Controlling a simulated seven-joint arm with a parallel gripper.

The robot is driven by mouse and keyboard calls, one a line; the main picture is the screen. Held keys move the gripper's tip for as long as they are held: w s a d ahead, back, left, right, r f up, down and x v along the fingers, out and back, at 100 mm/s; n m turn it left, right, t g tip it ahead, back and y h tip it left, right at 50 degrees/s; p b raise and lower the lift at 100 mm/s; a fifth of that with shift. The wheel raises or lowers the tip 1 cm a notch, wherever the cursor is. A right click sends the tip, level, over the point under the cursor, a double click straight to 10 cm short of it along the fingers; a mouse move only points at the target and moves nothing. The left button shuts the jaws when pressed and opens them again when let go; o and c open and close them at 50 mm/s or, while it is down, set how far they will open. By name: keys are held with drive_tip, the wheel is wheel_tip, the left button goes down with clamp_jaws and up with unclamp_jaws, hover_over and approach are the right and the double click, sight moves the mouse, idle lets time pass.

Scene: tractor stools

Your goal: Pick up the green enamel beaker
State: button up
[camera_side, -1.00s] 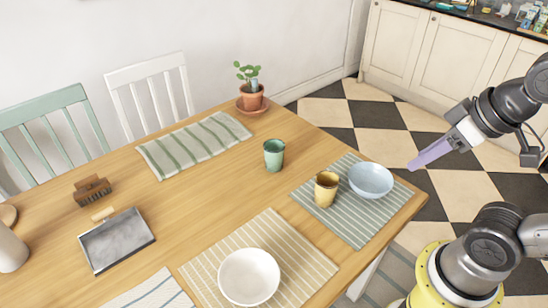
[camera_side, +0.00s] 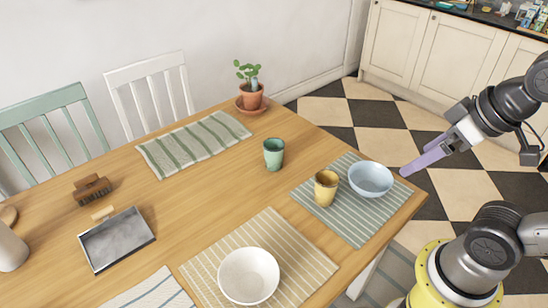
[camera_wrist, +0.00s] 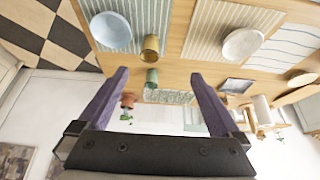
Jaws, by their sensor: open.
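The green enamel beaker (camera_side: 274,155) stands upright on bare wood near the middle of the table in the side view. It also shows in the wrist view (camera_wrist: 152,79), between the two fingers and beyond them. My gripper (camera_side: 405,174) is at the right in the side view, past the table's right end and well apart from the beaker. In the wrist view my gripper (camera_wrist: 157,76) has its purple fingers spread wide with nothing between them.
A yellow-brown cup (camera_side: 326,189) and a light blue bowl (camera_side: 371,179) stand on a striped mat between my gripper and the beaker. A potted plant (camera_side: 251,95) stands behind. A white bowl (camera_side: 249,276) is at the front. Wood around the beaker is clear.

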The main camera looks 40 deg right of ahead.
drive_tip(key=w+d+r+m+t, duration=0.1)
drive_tip(key=w+r+m+t, duration=0.15)
drive_tip(key=w+r, duration=0.4)
drive_tip(key=m+g+h, duration=0.2)
drive_tip(key=g, duration=0.2)
hover_over(276, 146)
drive_tip(key=s+a, duration=0.4)
drive_tip(key=s, duration=0.1)
wheel_tip(276, 146, down, 24)
drive_tip(key=x, duration=0.7)
drive_tip(key=shift+d+f, duration=0.2)
drive_tip(key=shift+f, duration=0.15)
drive_tip(key=shift+x, duration=2.95)
